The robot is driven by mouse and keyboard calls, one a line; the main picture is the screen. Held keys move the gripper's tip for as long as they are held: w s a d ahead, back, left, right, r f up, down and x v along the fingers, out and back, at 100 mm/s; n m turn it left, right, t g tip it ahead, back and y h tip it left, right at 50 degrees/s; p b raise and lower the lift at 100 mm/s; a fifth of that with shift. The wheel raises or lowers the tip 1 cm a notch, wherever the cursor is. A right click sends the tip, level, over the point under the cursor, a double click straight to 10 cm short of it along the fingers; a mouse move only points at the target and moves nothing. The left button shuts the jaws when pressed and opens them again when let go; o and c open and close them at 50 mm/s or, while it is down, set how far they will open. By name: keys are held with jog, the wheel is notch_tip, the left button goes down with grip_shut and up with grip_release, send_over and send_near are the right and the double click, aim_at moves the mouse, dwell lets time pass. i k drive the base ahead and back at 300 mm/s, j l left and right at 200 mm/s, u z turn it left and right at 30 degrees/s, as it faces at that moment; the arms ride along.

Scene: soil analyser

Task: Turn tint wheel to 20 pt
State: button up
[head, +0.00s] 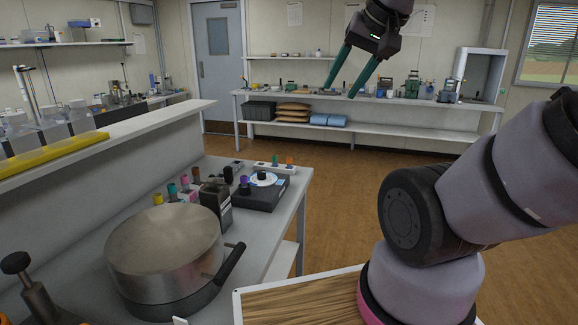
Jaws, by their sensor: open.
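A low dark box (264,196) sits at the right end of the near bench. On its top is a white disc (263,180) with a dark knob in its middle, which looks like the tint wheel. Its markings are too small to read, so I cannot tell its setting. A purple-topped knob (244,181) stands at the left of the disc. My gripper (340,92) hangs in the air at the top right, its two green fingers spread apart and empty. It is well away from the box.
A large metal pot (164,248) with a dark handle stands in front on the bench. A black block (216,200) and several coloured-topped bottles stand left of the dark box. A white strip with coloured knobs (275,166) lies behind it. Open floor (335,200) lies to the right.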

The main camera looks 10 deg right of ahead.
aim_at(263, 178)
jog(key=i+l, duration=0.2)
jog(key=l, duration=0.15)
jog(key=i+l+u, duration=0.15)
jog(key=l, duration=0.15)
jog(key=i+l, duration=0.2)
jog(key=l, duration=0.2)
jog(key=i+l+u, duration=0.1)
jog(key=l, duration=0.25)
jog(key=i, duration=0.05)
